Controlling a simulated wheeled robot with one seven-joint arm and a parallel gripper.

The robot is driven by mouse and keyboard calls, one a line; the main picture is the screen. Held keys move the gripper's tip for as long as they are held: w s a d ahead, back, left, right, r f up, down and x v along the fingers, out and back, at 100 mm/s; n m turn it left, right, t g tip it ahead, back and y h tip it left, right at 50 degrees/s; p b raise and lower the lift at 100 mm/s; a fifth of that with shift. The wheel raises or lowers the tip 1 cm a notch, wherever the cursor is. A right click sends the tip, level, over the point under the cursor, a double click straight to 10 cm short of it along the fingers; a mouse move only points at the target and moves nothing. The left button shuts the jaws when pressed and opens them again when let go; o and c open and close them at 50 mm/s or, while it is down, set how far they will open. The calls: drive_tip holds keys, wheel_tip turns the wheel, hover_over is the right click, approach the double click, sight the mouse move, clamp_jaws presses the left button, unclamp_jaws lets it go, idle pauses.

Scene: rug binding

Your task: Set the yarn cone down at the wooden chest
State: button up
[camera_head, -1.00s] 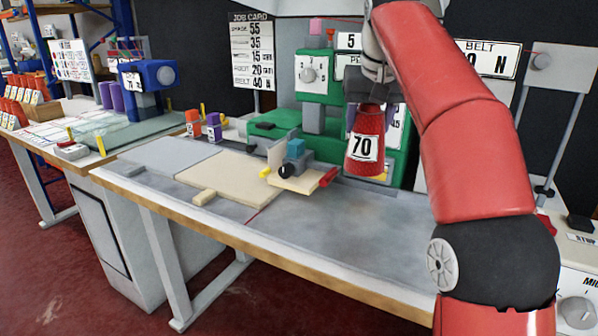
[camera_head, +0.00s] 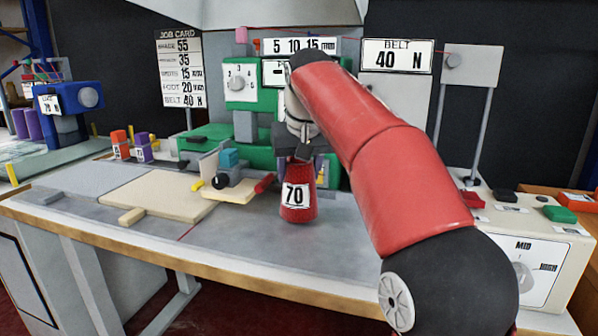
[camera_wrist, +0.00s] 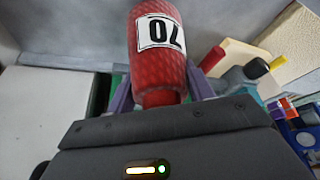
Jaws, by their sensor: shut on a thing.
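The yarn cone (camera_head: 298,208) is red with a white label reading 70. My gripper (camera_head: 300,160) is shut on its narrow top end and holds it upright over the grey worktable. I cannot tell whether its base touches the table. In the wrist view the cone (camera_wrist: 158,75) sits between the two purple-grey fingers of my gripper (camera_wrist: 162,96). A brown wooden surface (camera_head: 538,190) shows at the far right, partly hidden behind a control box; I cannot tell whether it is the wooden chest.
The grey worktable (camera_head: 240,235) has free room in front of the cone. A cream block with a blue-grey clamp (camera_head: 232,188) lies left of it. A green machine (camera_head: 240,85) stands behind. A control box with a dial (camera_head: 528,255) is at the right.

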drive_tip(key=shift+f, duration=0.1)
drive_tip(key=o, duration=1.2)
drive_tip(key=shift+c, duration=0.2)
